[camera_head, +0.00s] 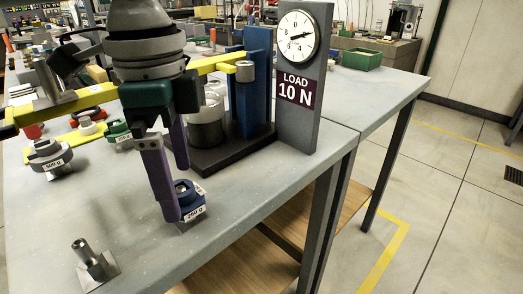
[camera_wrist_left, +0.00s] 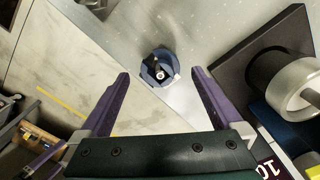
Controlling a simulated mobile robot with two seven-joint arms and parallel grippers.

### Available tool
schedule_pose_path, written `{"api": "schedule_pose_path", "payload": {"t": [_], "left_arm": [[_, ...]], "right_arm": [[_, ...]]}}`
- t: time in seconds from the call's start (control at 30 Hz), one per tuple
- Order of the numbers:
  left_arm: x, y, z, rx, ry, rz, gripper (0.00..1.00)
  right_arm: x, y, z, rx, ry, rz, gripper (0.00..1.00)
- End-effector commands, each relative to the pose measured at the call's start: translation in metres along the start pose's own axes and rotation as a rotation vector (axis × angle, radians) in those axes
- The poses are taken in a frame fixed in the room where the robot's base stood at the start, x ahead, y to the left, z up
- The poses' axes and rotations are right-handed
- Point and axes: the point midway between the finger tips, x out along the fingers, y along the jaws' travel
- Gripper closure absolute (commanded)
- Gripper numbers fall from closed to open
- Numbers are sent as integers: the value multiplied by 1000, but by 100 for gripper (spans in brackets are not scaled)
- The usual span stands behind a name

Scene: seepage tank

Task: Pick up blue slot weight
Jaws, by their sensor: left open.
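The blue slot weight (camera_head: 187,192), labelled 250 g, sits on the grey bench near its front edge. In the head view a purple finger partly covers it. My left gripper (camera_head: 178,195) is open, pointing down, its purple fingers close around or just above the weight; exact contact cannot be told. In the left wrist view the blue weight (camera_wrist_left: 160,66) lies roughly centred between the spread fingertips of my left gripper (camera_wrist_left: 160,75) and is not gripped.
A 500 g grey weight (camera_head: 48,157) and a green weight (camera_head: 117,132) lie left. A metal post (camera_head: 92,265) stands in front. The bench edge is close on the right.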

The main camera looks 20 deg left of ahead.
Motion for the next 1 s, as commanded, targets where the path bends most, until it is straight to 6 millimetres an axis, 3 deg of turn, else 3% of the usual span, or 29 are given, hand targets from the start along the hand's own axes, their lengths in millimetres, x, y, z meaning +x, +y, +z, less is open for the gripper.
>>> {"api": "schedule_pose_path", "payload": {"t": [0.1,0.37,1.0], "left_arm": [[12,0,0,0,0,0,0],[12,0,0,1,0,0,2],[12,0,0,1,0,0,74]], "right_arm": [[3,0,1,0,0,0,0],[3,0,1,0,-1,0,0],[3,0,1,-1,-2,0,0]]}}
